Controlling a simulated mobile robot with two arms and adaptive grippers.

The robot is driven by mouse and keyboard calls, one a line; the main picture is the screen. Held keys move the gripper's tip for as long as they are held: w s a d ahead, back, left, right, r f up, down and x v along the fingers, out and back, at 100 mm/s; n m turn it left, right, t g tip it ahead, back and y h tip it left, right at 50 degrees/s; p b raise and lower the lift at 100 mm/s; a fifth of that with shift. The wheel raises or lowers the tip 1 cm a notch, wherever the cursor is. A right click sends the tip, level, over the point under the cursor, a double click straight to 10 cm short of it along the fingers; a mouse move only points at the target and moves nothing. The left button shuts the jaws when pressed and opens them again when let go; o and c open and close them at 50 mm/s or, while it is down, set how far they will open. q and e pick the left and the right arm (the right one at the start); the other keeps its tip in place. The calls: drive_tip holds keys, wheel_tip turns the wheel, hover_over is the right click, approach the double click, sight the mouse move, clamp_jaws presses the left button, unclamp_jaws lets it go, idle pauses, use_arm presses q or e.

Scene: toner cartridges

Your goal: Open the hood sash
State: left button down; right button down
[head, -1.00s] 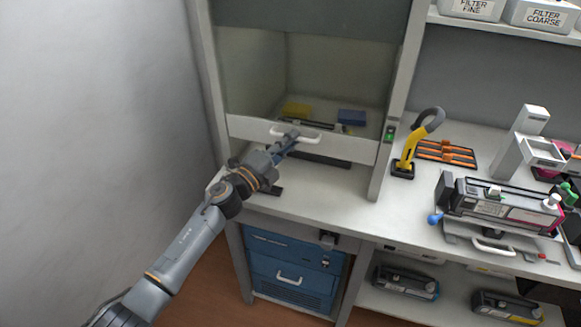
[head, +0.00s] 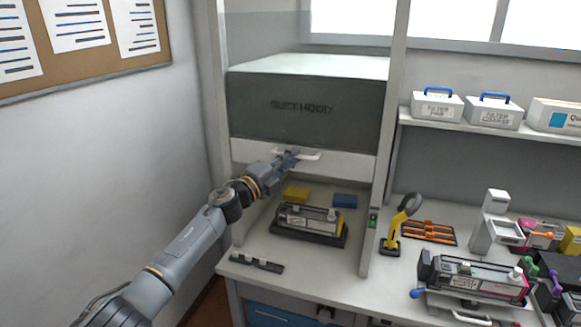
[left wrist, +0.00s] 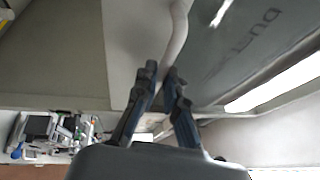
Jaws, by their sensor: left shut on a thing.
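The hood sash (head: 258,151) is a pale bar under a grey hood marked with dark lettering. It stands raised, with an open gap below it. A white handle (head: 312,156) sits on the bar's front. My left gripper (head: 290,156) is shut on the handle. In the left wrist view the handle (left wrist: 178,30) runs down between the two dark fingers of my left gripper (left wrist: 161,82). Inside the hood, under the sash, a toner cartridge (head: 308,217) sits on a dark base, with a yellow block (head: 297,194) and a blue block (head: 345,201) behind it. My right gripper is not in view.
A dark strip (head: 257,263) lies at the bench's front left. Right of the hood stand a yellow tool with a grey hose (head: 393,232), an orange rack (head: 430,231) and another cartridge (head: 475,278). Filter boxes (head: 437,107) stand on the shelf.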

use_arm(q)
drive_tip(key=shift+r, duration=0.1)
drive_tip(key=c, duration=1.4)
unclamp_jaws()
drive_tip(key=v, duration=1.2)
